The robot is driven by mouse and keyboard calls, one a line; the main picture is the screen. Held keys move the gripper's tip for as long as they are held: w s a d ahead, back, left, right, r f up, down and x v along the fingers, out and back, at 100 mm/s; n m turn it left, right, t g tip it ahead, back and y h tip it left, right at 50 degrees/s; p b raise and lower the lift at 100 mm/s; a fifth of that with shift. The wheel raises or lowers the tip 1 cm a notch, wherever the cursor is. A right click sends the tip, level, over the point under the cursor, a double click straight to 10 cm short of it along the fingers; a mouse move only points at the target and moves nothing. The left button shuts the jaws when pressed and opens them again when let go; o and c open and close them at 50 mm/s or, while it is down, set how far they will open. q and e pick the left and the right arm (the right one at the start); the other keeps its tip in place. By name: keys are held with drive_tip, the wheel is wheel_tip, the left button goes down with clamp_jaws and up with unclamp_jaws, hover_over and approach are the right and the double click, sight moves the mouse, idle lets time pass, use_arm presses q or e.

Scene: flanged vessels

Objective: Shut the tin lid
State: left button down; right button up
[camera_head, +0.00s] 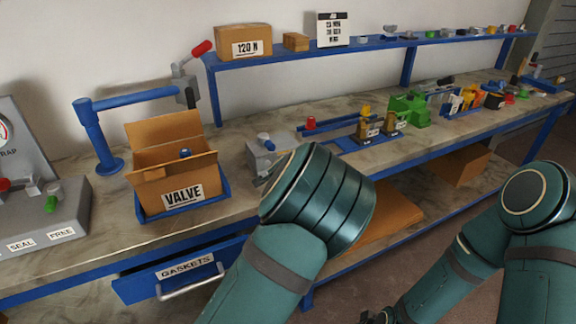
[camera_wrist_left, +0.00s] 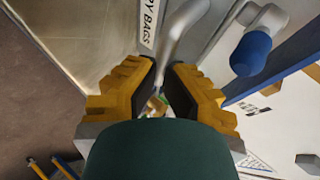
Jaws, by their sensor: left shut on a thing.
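In the left wrist view, the yellow fingers of my left gripper (camera_wrist_left: 160,90), with dark pads, close on a bent grey bar (camera_wrist_left: 180,30) beside a label strip (camera_wrist_left: 148,22) ending in "BAGS". A blue knob (camera_wrist_left: 251,52) shows right of the fingers. In the head view my arm hides this gripper. How far the lid stands open cannot be told. My right gripper (camera_head: 378,316) is low at the bottom edge, dark and partly cut off.
A cardboard VALVE box (camera_head: 182,195) with open flaps sits in a blue tray left of the tin. A blue post with an arm (camera_head: 96,135) stands behind it. The GASKETS drawer (camera_head: 180,272) is below. Blue holders and a green clamp (camera_head: 408,110) lie to the right.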

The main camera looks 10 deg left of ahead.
use_arm(q)
drive_tip(key=shift+s+a+f, duration=0.1)
drive_tip(key=shift+s+f, duration=0.1)
drive_tip(key=shift+f, duration=0.3)
drive_tip(key=shift+s+a+f, duration=0.1)
drive_tip(key=shift+s+f, duration=0.05)
drive_tip(key=shift+f, duration=0.3)
drive_tip(key=c, duration=0.9)
unclamp_jaws()
drive_tip(key=shift+w+f, duration=0.1)
drive_tip(key=shift+c, duration=0.2)
drive_tip(key=shift+w, duration=0.15)
drive_tip(key=shift+w+r, duration=0.1)
drive_tip(key=shift+r, duration=0.15)
drive_tip(key=shift+s+d+r, duration=0.15)
drive_tip(key=shift+s+r, duration=0.2)
drive_tip(key=shift+s, duration=0.05)
drive_tip(key=v, duration=1.1)
